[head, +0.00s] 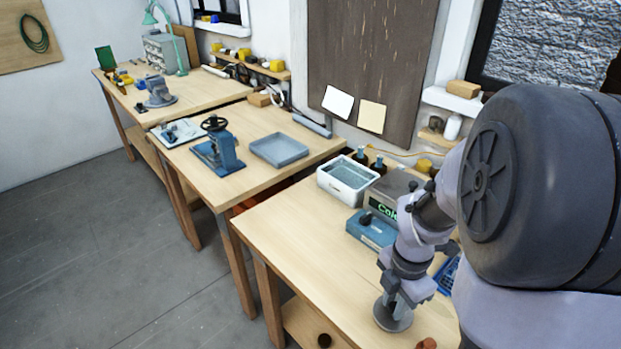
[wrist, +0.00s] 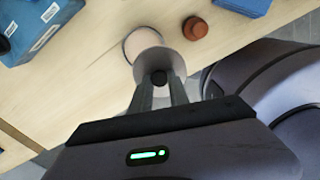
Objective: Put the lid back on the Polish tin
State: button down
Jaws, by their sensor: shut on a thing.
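The Polish tin, a pale round tin (wrist: 142,38), stands on the near bench. In the wrist view it is just beyond my fingertips, and a grey round lid (wrist: 158,62) with a dark knob (wrist: 160,77) covers part of it. My gripper (wrist: 160,88) is shut on the lid by its knob. In the head view my gripper (head: 408,292) is low over the bench, above a grey round shape (head: 392,319); lid and tin are hard to separate there. I cannot tell whether the lid touches the tin's rim.
A small reddish-brown round object (wrist: 195,28) stands close beside the tin. A white bin (head: 347,181) and a blue device (head: 371,230) stand further back. The bench's left front (head: 310,262) is clear.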

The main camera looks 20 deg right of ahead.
aim_at(397, 298)
jog(key=w+d, duration=0.2)
jog(key=shift+w+d+f, duration=0.2)
jog(key=shift+d+f, duration=0.1)
jog(key=shift+d, duration=0.1)
notch_tip(397, 298, down, 4)
jog(key=b, duration=0.2)
jog(key=shift+w+d+r+b, duration=0.1)
jog(key=shift+d+r+b, duration=0.05)
jog(key=shift+b, duration=0.25)
jog(key=shift+r, duration=0.15)
jog(key=shift+f, duration=0.45)
jog(key=c, duration=1.3)
grip_release()
jog(key=shift+o, duration=0.2)
